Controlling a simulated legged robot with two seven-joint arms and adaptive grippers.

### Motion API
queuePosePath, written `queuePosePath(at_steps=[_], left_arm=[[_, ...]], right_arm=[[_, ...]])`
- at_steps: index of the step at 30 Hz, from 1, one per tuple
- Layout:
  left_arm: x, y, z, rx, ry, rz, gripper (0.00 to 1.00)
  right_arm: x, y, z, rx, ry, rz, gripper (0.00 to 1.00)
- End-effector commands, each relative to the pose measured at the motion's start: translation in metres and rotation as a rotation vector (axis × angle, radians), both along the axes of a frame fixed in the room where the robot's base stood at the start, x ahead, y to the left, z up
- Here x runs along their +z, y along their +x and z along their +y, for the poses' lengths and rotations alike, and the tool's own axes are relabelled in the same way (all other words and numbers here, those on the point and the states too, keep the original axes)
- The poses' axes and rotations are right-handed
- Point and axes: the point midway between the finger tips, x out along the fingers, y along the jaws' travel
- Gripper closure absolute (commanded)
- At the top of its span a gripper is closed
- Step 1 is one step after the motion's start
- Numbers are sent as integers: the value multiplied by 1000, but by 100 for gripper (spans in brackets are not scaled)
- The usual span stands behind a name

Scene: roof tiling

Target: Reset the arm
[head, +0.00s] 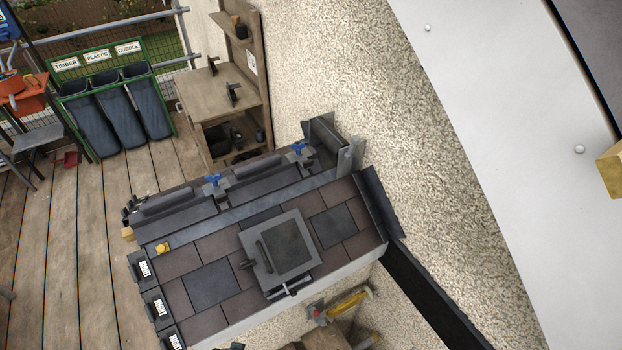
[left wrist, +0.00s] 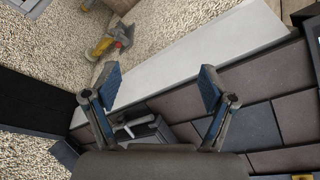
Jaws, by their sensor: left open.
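My left gripper (left wrist: 160,84) shows in the left wrist view with its two blue-padded fingers spread wide and nothing between them. It is over the tiled roof section, with a pale edge strip (left wrist: 180,62) behind the fingers. The roof section (head: 208,284) fills the lower middle of the head view, with brown and grey tiles. A roof window (head: 285,248) with a dark pane and handle is set in it. Part of a dark frame with a metal handle (left wrist: 135,124) shows between the fingers in the wrist view. Neither arm shows in the head view.
A yellow-handled tool (head: 343,304) lies beyond the roof's lower edge; it also shows in the wrist view (left wrist: 106,45). Dark bins (head: 120,112), a wooden shelf unit (head: 212,88) and a rough wall (head: 340,80) stand around. The plank floor (head: 62,245) at left is mostly clear.

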Motion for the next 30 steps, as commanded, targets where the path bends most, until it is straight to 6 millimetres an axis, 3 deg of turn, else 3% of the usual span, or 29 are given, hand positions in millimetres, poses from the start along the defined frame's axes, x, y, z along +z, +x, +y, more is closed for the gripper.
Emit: queuePosePath(at_steps=[1, 5, 8, 11, 15, 18, 21, 24, 30], left_arm=[[-22, 1, 0, -1, 1, 12, 17], [-77, 1, -1, -4, 3, 31, 17], [-129, -3, -1, -7, 4, 49, 17], [-193, -18, 1, -11, 6, 74, 17], [-288, -58, 6, -20, 11, 113, 17], [-344, -97, 13, -26, 14, 142, 17], [-384, -138, 20, -31, 18, 163, 17], [-408, -171, 26, -35, 20, 179, 17], [-425, -204, 33, -41, 23, 192, 17]], right_arm=[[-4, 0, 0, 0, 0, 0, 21], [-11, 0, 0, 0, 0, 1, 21], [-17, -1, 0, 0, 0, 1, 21], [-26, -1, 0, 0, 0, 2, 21], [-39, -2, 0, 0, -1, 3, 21], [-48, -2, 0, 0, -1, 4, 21], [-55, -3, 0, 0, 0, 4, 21], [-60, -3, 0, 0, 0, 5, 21], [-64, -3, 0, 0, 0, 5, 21]])
